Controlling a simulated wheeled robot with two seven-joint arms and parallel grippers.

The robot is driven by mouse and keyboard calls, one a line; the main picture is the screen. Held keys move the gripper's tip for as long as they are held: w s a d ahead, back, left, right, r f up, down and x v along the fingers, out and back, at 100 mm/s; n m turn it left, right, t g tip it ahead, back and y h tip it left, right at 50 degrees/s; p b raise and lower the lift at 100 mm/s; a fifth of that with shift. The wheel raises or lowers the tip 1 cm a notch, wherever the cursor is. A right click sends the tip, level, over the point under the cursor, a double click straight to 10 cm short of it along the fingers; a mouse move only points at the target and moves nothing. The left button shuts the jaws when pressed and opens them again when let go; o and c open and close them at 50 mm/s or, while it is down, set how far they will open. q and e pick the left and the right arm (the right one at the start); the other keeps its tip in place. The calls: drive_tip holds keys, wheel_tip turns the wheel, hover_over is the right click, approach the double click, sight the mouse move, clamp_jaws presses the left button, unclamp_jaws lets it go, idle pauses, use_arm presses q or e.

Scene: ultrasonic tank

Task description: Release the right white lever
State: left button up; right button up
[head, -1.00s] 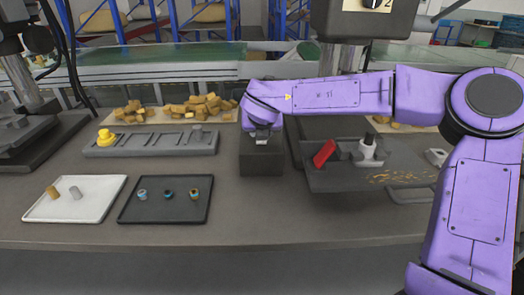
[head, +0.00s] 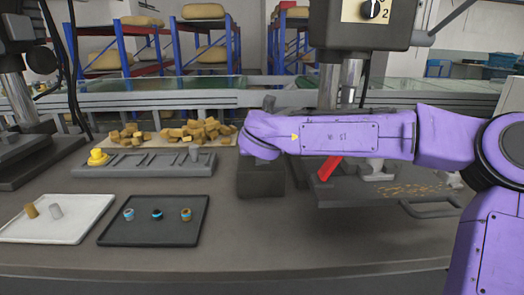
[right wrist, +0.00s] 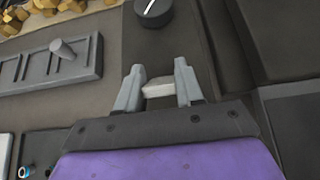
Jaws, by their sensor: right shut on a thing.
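In the right wrist view my right gripper (right wrist: 160,72) is shut on a small white piece (right wrist: 158,90), which looks like the white lever. One finger is on each side of it. In the head view my right arm reaches left across the picture, with its wrist above a dark grey block (head: 261,180). The arm hides the fingertips and the lever there. A red handle (head: 327,168) and a white clamp-like part (head: 376,171) show below my forearm, the clamp partly hidden. My left gripper is not in view.
Left of the block is a grey rack (head: 145,168) with a yellow knob (head: 97,157) and a grey peg. A white tray (head: 75,233) and a black tray (head: 150,235) hold small parts. A black knob (right wrist: 153,10) shows beyond the fingers.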

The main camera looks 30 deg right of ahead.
drive_tip(key=o, duration=1)
drive_tip(key=shift+f, duration=0.1)
drive_tip(key=shift+c, duration=0.2)
drive_tip(key=shift+s, duration=0.1)
drive_tip(key=p+v, duration=0.1)
drive_tip(key=v, duration=0.9)
drive_tip(key=shift+a+r, duration=0.15)
drive_tip(key=shift+r, duration=0.05)
drive_tip(key=shift+s, duration=0.15)
